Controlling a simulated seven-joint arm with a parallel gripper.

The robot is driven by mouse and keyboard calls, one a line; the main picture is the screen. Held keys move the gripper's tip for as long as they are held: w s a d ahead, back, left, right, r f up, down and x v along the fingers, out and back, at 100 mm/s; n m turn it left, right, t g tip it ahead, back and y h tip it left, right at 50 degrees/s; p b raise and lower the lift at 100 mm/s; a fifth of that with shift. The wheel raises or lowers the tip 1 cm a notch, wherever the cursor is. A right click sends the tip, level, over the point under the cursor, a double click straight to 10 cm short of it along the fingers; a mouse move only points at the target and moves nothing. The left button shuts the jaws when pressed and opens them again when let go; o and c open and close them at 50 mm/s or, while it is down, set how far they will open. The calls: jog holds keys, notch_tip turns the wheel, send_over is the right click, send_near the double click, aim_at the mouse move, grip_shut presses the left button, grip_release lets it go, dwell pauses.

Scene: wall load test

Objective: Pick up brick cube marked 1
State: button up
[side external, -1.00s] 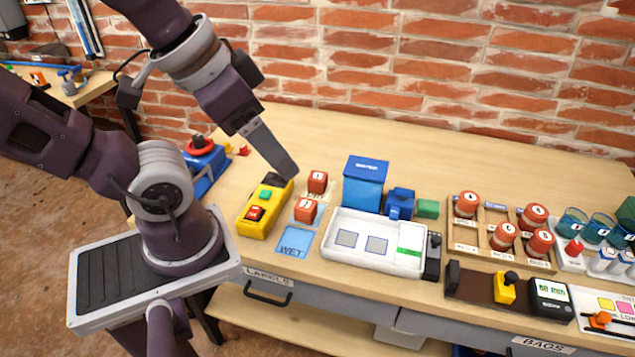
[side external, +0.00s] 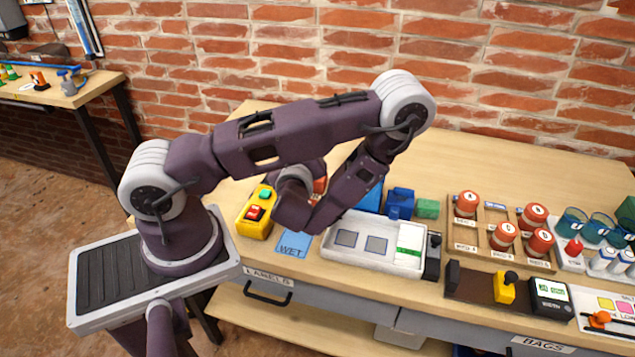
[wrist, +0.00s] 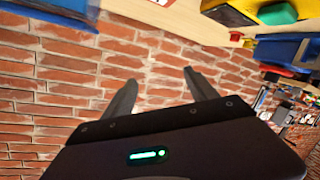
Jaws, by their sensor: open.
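A small patch of a red brick cube (side external: 320,186) shows in the side view, behind my folded forearm and wrist. Its mark cannot be read, and the other cube by the blue WET pad is hidden. My gripper (wrist: 160,78) shows in the wrist view with its two fingers spread apart and nothing between them. Behind the fingers is mostly brick wall, with the bench edge along the top of the picture. In the side view the gripper is hidden behind my own arm.
A yellow button box (side external: 254,216) stands left of my wrist, and the blue WET pad (side external: 294,245) lies below it. A white tray (side external: 340,258) is to the right, with a blue block (side external: 399,203) behind it. The rear right of the bench is clear.

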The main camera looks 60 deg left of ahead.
aim_at(317, 182)
jog(key=f+m+h, duration=0.1)
jog(key=f+m, duration=0.1)
jog(key=f, duration=0.1)
jog(key=d+f+m+h, duration=0.1)
jog(key=f+m, duration=0.2)
jog(key=d+f+m+t+h, duration=0.1)
jog(key=f+m, duration=0.2)
jog(key=shift+w+d+f+h, duration=0.1)
jog(key=shift+w+d+h, duration=0.1)
jog(key=shift+w+h, duration=0.15)
jog(key=x, duration=0.7)
jog(key=shift+s+f, duration=0.2)
jog(key=shift+f, duration=0.05)
grip_shut()
